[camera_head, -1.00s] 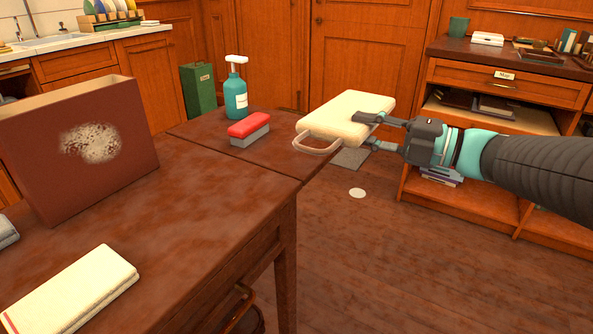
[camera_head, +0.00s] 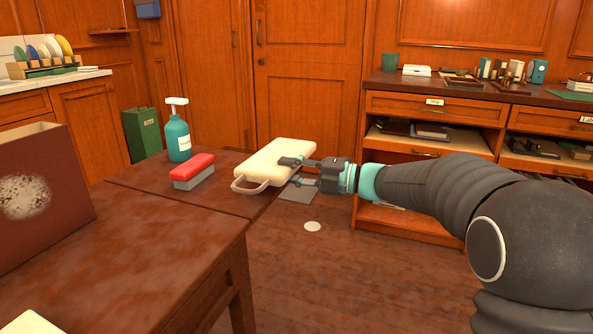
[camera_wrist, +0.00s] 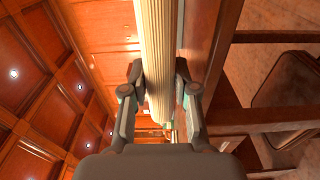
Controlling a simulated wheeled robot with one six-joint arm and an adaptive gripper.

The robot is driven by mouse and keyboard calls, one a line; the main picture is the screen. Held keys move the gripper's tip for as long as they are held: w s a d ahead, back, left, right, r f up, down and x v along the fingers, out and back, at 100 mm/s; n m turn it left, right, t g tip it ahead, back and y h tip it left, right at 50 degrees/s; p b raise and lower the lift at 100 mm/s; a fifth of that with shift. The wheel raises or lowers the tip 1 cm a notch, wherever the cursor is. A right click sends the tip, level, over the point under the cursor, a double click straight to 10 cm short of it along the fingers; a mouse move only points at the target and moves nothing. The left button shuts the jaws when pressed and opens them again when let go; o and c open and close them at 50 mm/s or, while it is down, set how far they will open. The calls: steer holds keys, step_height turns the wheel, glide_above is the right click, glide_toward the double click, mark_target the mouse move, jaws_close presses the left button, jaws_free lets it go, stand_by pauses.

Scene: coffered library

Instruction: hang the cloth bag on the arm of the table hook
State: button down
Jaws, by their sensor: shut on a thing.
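The cream cloth bag (camera_head: 272,162) is held flat, its pale loop handle (camera_head: 249,187) pointing left, over the right edge of the dark wooden table (camera_head: 150,235). My gripper (camera_head: 296,172) is shut on the bag's right side. In the wrist view the bag (camera_wrist: 155,50) shows as a ribbed cream strip between the two fingers of my gripper (camera_wrist: 158,80). A grey flat plate (camera_head: 298,195) shows partly beneath the bag; I cannot tell what it belongs to. I cannot make out the table hook or its arm in these frames.
A red and grey brush (camera_head: 193,171) and a teal spray bottle (camera_head: 178,137) stand on the table left of the bag. A dark red box (camera_head: 50,190) stands further left. A shelf unit (camera_head: 430,105) stands behind my arm. A white disc (camera_head: 312,226) lies on the floor.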

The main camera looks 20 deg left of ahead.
steer(key=shift+f+p, duration=0.35)
steer(key=shift+f, duration=1.5)
steer(key=c, duration=0.9)
jaws_free()
steer(key=b, duration=0.2)
steer(key=shift+d+f+b, duration=0.1)
steer(key=shift+f+b, duration=0.25)
steer(key=shift+f, duration=0.05)
steer(key=d+p, duration=0.1)
steer(key=d, duration=0.3)
steer(key=d+r, duration=0.1)
steer(key=d, duration=0.4)
steer(key=s+d+p, duration=0.1)
steer(key=d, duration=0.3)
steer(key=shift+s+d+r+p, duration=0.1)
steer(key=shift+d+r+p, duration=0.1)
steer(key=shift+d+p, duration=0.15)
